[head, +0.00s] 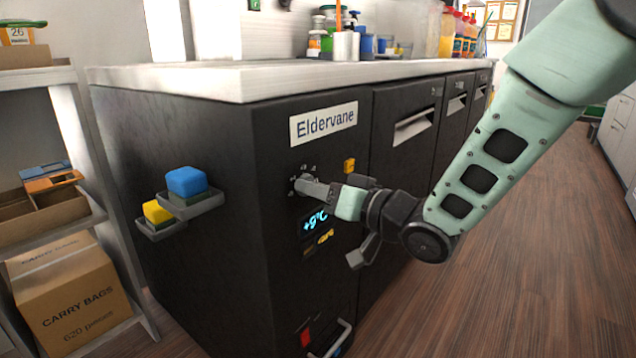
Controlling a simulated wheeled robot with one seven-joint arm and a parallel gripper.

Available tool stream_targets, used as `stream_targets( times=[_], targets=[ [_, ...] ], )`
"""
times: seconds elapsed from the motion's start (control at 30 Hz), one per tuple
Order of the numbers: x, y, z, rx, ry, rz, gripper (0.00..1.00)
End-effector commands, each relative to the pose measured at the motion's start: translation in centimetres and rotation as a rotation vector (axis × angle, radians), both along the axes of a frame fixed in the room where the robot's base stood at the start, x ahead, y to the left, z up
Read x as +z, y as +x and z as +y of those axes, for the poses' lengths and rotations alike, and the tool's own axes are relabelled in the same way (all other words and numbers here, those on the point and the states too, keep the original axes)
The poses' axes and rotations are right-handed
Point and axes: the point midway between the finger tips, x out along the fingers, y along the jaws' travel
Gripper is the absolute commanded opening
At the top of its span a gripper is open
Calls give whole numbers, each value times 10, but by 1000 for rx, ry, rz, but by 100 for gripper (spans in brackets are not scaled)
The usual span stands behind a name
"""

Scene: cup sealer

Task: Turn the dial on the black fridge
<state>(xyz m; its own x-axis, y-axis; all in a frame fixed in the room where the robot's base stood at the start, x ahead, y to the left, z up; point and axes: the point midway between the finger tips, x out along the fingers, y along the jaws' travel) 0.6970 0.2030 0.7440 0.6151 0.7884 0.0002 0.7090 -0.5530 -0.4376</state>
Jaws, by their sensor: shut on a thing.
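The black fridge (228,190) stands under a pale countertop, with an "Eldervane" label (323,122) at the top of its control panel. The dial (301,184) is on the panel below the label, with small marks around it. My gripper (309,187) reaches in from the right and is shut on the dial, whose face is mostly hidden by the fingers. A display (315,221) just below reads about +9°C, partly beside my gripper. A small yellow piece (349,166) sits on the panel to the upper right of the dial.
Holders with a blue sponge (187,181) and a yellow sponge (157,212) stick out from the fridge's left side. A shelf with a carry-bags box (70,298) stands at left. Bottles and cups crowd the countertop (250,80). Open wooden floor (520,240) lies right.

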Motion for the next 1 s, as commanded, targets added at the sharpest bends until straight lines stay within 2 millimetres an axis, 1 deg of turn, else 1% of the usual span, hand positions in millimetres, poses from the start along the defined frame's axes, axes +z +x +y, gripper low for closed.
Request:
stream_targets(
  times=[0.07,1.0],
  targets=[
    [4,1,-2,-3,43,55,14],
    [5,1,-2,-4,596,762,14]
  ],
)
